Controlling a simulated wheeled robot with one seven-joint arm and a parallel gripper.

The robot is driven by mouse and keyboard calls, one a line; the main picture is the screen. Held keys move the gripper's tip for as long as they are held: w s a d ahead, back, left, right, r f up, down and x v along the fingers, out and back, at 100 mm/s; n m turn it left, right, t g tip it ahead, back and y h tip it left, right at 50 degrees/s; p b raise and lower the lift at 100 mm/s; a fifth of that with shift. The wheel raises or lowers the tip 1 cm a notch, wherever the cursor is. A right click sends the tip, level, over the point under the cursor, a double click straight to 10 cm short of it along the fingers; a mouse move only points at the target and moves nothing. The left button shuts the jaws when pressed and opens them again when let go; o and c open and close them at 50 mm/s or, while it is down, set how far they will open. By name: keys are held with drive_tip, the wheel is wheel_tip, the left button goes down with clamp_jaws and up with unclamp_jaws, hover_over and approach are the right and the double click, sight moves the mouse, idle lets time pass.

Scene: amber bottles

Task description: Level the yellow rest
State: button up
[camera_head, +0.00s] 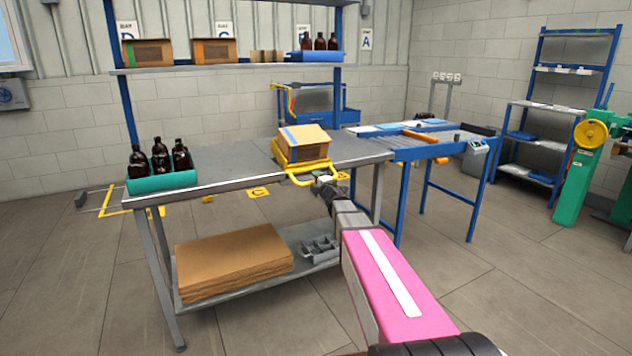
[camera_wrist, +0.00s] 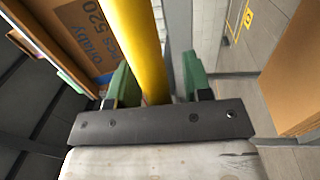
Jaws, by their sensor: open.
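The yellow rest (camera_head: 291,167) is on the grey worktable near its right end, with a cardboard box (camera_head: 305,141) on it. The rest and box look tilted. A yellow handle bar sticks out at the rest's front, past the table edge. The box (camera_wrist: 82,35) shows beyond the bar on the left. The fingertips are partly hidden.
A teal crate (camera_head: 165,181) of amber bottles (camera_head: 160,156) stands at the table's left end. The tabletop (camera_head: 228,162) between is clear. Flat cardboard (camera_head: 232,262) lies on the lower shelf. A roller conveyor (camera_head: 425,148) stands right of the table.

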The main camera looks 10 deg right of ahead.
clamp_jaws()
drive_tip(key=shift+s+r, duration=0.25)
drive_tip(key=shift+r, duration=0.95)
unclamp_jaws()
